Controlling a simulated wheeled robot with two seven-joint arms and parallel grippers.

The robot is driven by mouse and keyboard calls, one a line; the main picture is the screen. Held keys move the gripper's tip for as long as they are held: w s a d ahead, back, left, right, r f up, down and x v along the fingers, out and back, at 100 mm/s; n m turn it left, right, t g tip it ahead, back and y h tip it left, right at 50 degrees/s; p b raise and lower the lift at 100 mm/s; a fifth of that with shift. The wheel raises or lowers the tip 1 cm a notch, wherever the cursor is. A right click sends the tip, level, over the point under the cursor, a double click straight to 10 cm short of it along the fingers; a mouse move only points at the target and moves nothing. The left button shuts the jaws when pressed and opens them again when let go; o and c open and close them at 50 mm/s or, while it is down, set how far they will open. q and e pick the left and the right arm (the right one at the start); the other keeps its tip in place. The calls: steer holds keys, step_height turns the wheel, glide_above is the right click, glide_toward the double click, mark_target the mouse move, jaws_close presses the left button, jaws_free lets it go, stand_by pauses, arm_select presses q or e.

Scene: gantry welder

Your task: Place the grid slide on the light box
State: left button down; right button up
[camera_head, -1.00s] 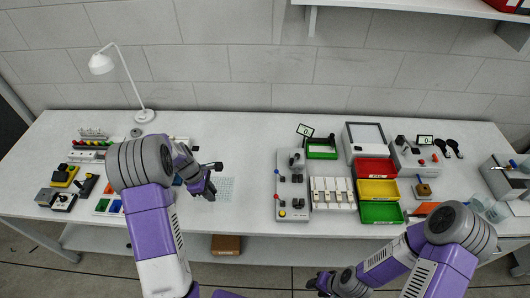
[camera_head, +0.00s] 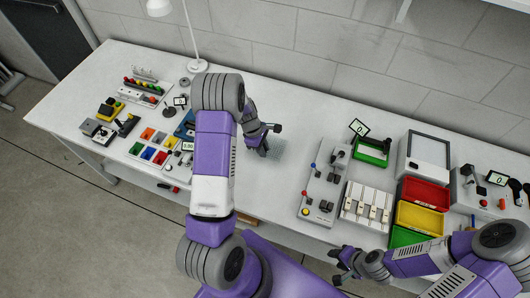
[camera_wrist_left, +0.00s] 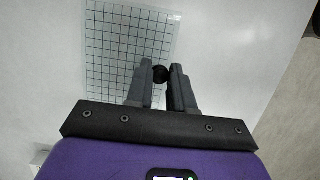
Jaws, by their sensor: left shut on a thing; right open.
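The grid slide (camera_head: 278,150) is a thin, pale sheet with dark grid lines, at or just above the white table. It also shows in the left wrist view (camera_wrist_left: 108,52), where a small round black knob sits between the fingertips. My left gripper (camera_head: 264,142) is shut on this knob at the slide's edge; its fingers also show in the left wrist view (camera_wrist_left: 160,78). I cannot tell whether the slide is lifted. The light box (camera_head: 429,151), a dark-framed white panel, stands at the back right. My right gripper (camera_head: 344,265) is open and empty near the front edge.
Red (camera_head: 424,193), yellow (camera_head: 418,216) and green (camera_head: 405,237) bins stand in front of the light box. A control panel (camera_head: 322,187) and white switch block (camera_head: 367,203) lie between slide and bins. A lamp (camera_head: 196,62) stands behind. Small devices crowd the left side.

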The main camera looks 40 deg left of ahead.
arm_select(q)
step_height(320, 180, down, 3)
steer(key=shift+f, duration=0.15)
steer(key=c, duration=1.4)
jaws_free()
steer(key=shift+f, duration=0.1)
steer(key=shift+c, duration=0.2)
steer(key=o, duration=0.4)
steer(key=shift+o, duration=0.2)
